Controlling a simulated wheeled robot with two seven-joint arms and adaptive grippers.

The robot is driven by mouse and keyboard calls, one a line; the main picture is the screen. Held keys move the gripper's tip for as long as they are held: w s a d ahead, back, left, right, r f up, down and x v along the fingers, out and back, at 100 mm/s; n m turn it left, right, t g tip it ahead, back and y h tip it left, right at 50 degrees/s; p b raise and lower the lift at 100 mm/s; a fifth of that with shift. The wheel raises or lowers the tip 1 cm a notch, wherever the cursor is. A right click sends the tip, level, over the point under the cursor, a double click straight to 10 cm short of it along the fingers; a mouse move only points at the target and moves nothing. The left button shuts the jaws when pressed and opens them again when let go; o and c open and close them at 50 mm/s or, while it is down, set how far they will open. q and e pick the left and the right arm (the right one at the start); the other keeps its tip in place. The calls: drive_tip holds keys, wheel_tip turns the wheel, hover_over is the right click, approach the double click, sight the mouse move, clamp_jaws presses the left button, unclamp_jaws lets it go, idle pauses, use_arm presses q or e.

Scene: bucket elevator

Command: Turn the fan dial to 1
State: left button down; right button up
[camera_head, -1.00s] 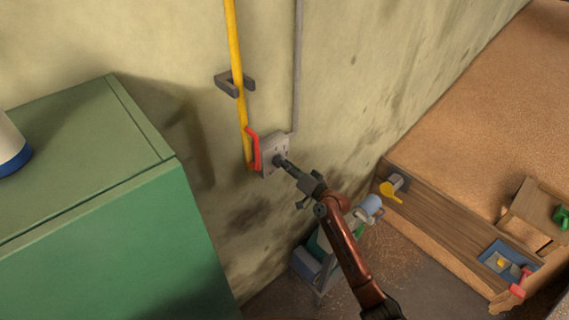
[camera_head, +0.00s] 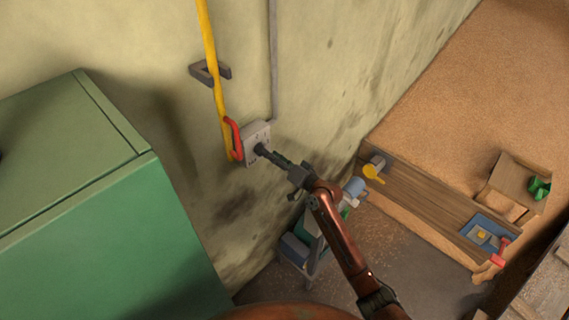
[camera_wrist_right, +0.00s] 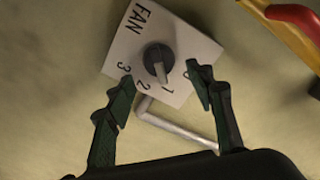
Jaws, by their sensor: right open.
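The fan dial is a dark round knob (camera_wrist_right: 157,58) on a pale square plate (camera_wrist_right: 180,35) marked FAN, with 0, 1, 2 and 3 around it in the right wrist view. The knob's lighter pointer faces down in that view, near the 1; its exact setting is hard to tell. In the head view the plate (camera_head: 252,132) is on the wall. My right gripper (camera_wrist_right: 161,75) is open, its two fingers apart on either side of the knob, with no clear contact. It reaches the plate in the head view (camera_head: 267,154). My left gripper is out of view.
A red handle (camera_head: 233,138) and yellow pipe (camera_head: 211,60) stand just left of the plate. A grey bracket (camera_head: 200,72) is above. A green cabinet (camera_head: 100,240) stands left. A wooden beam with a yellow lever (camera_head: 373,174) lies right.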

drive_tip(key=v, duration=0.8)
drive_tip(key=shift+s+d, duration=0.2)
drive_tip(key=shift+d, duration=0.05)
